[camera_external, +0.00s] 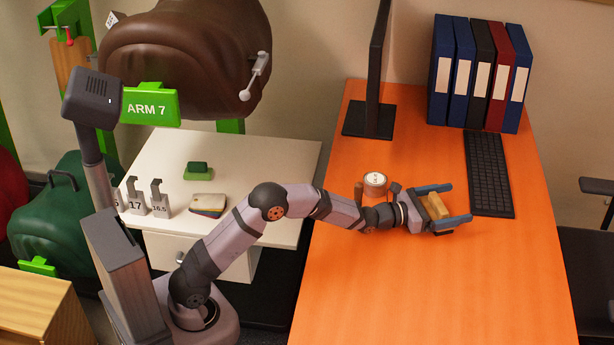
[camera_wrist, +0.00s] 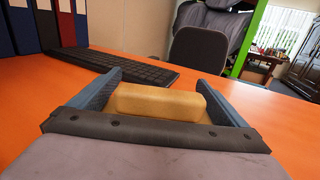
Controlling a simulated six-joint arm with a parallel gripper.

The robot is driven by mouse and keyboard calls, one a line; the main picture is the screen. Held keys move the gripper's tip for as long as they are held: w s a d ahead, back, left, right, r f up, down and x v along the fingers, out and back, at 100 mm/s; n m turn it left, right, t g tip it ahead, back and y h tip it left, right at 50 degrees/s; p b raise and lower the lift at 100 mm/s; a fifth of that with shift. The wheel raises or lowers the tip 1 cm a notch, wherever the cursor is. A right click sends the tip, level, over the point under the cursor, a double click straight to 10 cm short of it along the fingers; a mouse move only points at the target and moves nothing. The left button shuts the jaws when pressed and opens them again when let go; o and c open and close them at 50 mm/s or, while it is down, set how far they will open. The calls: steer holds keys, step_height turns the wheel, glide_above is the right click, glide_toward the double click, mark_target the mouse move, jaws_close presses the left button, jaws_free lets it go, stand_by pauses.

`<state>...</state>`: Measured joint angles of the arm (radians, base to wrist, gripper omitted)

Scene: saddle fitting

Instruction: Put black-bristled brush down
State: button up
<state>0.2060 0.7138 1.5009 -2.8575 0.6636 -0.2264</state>
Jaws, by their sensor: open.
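The brush (camera_external: 438,206) lies on the orange desk (camera_external: 420,290), with a tan wooden back and a little dark bristle showing beneath it in the external view. My gripper (camera_external: 456,206) is low over the desk with its two blue fingers open, one on each side of the brush. In the wrist view the tan brush back (camera_wrist: 160,102) sits between the spread fingers, with a gap at the left finger; whether the right finger touches it I cannot tell. The bristles are hidden in the wrist view.
A black keyboard (camera_external: 489,174) lies just beyond my gripper. Binders (camera_external: 478,75) stand at the back, a monitor (camera_external: 376,70) at the back left. A round tin (camera_external: 375,184) stands beside my wrist. The desk's front is clear. A white cabinet (camera_external: 270,165) stands left.

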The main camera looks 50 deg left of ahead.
mark_target(433, 206)
steer(key=shift+s+a+b, duration=0.2)
steer(key=shift+s+b, duration=0.1)
steer(key=shift+s, duration=0.2)
steer(key=shift+v, duration=3.25)
